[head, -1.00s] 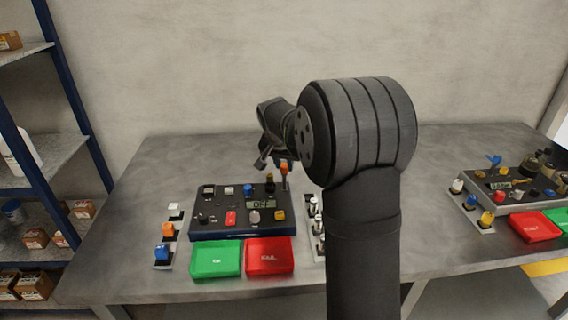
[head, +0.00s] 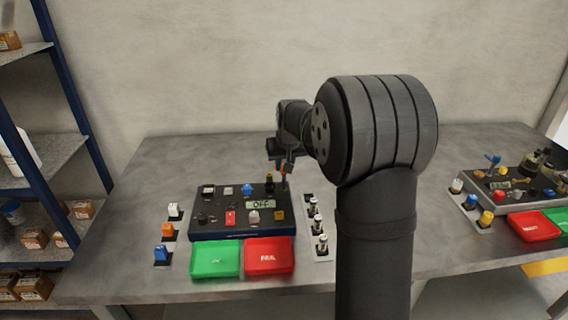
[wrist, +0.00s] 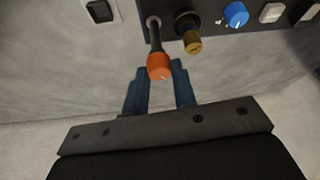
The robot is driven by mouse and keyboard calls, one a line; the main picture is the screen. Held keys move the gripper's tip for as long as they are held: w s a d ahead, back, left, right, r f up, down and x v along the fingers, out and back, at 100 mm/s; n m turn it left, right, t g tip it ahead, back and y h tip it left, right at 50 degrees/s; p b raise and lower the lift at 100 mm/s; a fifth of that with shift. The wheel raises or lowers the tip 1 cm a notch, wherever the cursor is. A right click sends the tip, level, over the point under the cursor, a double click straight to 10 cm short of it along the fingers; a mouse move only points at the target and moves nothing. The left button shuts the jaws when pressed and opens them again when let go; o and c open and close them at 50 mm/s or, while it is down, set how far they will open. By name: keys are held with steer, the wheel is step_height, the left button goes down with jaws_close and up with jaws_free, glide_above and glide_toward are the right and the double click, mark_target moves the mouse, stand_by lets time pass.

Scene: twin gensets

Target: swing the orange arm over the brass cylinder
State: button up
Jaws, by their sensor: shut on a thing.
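The orange arm is a dark lever with an orange end (wrist: 159,68), at the right back corner of the near genset's panel (head: 215,225). The brass cylinder (wrist: 193,44) is a short capped post beside the lever, to its right in the wrist view. In the head view the brass cylinder (head: 269,181) stands just left of the lever. The lever is beside the cylinder, not over it. My gripper (wrist: 159,66) has its two blue fingers on either side of the orange end and is shut on it. In the head view my gripper (head: 281,166) partly hides the lever.
The panel carries a blue knob (wrist: 236,14), switches and a display reading OFF (head: 261,204). A green tray (head: 216,259) and a red tray (head: 269,257) lie in front. Strips of plugs flank the panel. A second genset (head: 505,185) stands far right.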

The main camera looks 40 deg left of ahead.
steer(key=n+g, duration=0.1)
steer(key=n, duration=0.2)
steer(key=n+g, duration=0.1)
steer(key=n, duration=0.2)
steer(key=shift+w+y, duration=0.2)
steer(key=shift+y, duration=0.2)
steer(key=n+g, duration=0.2)
steer(key=n, duration=0.3)
steer(key=shift+w, duration=0.1)
steer(key=shift+n+g+h, duration=0.3)
steer(key=shift+n, duration=0.1)
steer(key=o, duration=1)
steer(key=v, duration=1.7)
steer(key=shift+d+r, duration=0.15)
steer(key=shift+d, duration=0.05)
